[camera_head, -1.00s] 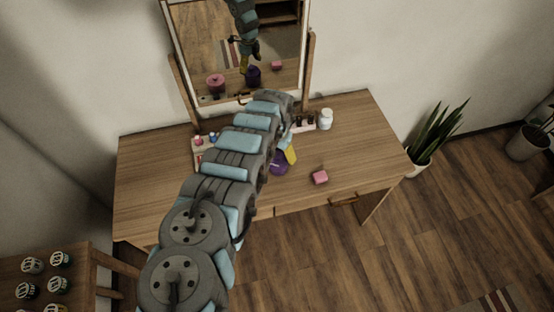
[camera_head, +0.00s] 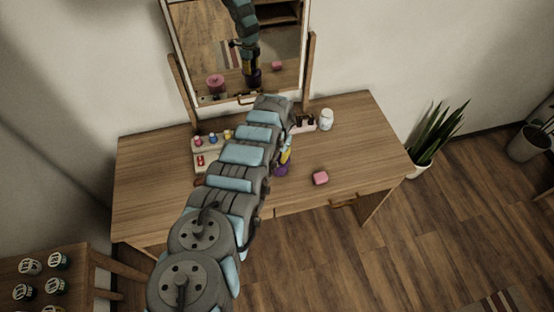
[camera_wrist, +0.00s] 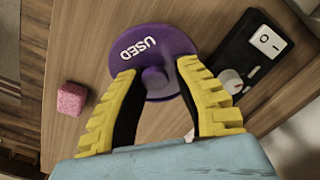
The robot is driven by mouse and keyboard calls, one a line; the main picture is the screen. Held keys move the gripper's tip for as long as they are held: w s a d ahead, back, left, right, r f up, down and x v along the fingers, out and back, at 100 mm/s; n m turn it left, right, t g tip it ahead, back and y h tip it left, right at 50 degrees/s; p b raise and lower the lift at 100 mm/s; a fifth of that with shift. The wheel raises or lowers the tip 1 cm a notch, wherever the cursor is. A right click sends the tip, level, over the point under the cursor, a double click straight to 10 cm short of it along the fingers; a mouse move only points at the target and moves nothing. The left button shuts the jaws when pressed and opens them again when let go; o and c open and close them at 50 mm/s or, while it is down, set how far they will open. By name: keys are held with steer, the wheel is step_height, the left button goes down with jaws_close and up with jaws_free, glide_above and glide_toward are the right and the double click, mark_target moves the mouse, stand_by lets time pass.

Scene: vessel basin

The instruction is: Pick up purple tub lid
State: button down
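The purple tub lid (camera_wrist: 152,52) is round, marked "USED", with a small round knob (camera_wrist: 155,82) at its middle. My gripper (camera_wrist: 158,71) is open over it in the wrist view. Its two yellow fingers stand on either side of the knob, with a gap to it on both sides. The tub's body is hidden under the lid in the wrist view. In the head view my arm covers most of the purple tub (camera_head: 282,170), and only a small purple part shows below a yellow finger.
A pink block (camera_head: 320,177) lies on the wooden table (camera_head: 360,140) to the right of the tub. A tray of small bottles (camera_head: 207,160) is at left. The table's right side is mostly clear.

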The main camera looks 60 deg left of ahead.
steer(key=shift+d+f, duration=0.2)
steer(key=shift+d, duration=0.05)
